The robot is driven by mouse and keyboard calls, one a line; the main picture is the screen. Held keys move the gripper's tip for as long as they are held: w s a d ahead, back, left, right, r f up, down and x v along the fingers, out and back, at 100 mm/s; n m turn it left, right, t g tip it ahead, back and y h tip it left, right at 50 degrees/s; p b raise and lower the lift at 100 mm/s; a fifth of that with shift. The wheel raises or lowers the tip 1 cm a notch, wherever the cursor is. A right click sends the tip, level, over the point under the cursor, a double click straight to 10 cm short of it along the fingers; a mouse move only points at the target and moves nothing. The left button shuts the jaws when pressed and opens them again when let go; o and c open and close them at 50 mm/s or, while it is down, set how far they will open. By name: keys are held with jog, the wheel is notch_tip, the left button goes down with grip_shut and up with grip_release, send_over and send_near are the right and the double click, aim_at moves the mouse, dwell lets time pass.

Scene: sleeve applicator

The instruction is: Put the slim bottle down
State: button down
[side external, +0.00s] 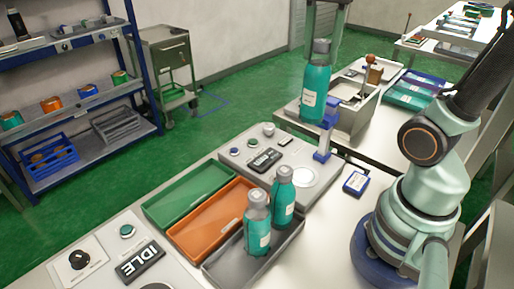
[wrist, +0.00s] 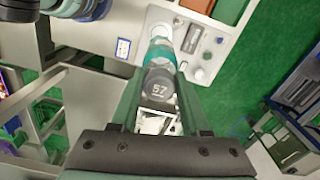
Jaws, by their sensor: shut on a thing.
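My gripper (side external: 323,32) is shut on the slim bottle (side external: 314,92), near its grey cap. This bottle is teal with a pale label and hangs upright, cap up. In the side view its lower end shows beside a blue upright stand (side external: 324,142); I cannot tell whether the two touch. In the wrist view the grey cap marked 57 (wrist: 160,88) sits between the fingers of my gripper (wrist: 160,76), with teal body beyond it. Two more teal bottles (side external: 257,226) (side external: 283,196) stand upright in the dark grey tray (side external: 226,270).
An orange tray (side external: 205,222) and a green tray (side external: 172,195) lie left of the grey tray. A panel with buttons and a round white disc (side external: 303,176) is behind them. A small blue box (side external: 355,183) lies on the white table. A metal bin (side external: 352,115) stands further back.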

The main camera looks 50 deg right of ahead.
jog(key=shift+r, duration=0.95)
jog(key=w+a+f, duration=0.1)
jog(key=w+a, duration=0.3)
jog(key=a, duration=0.3)
jog(key=w+a+f, duration=0.1)
jog(key=w+a, duration=0.3)
jog(key=a, duration=0.4)
notch_tip(320, 180, down, 20)
jog(key=shift+f, duration=0.1)
jog(key=shift+c, duration=1.9)
grip_release()
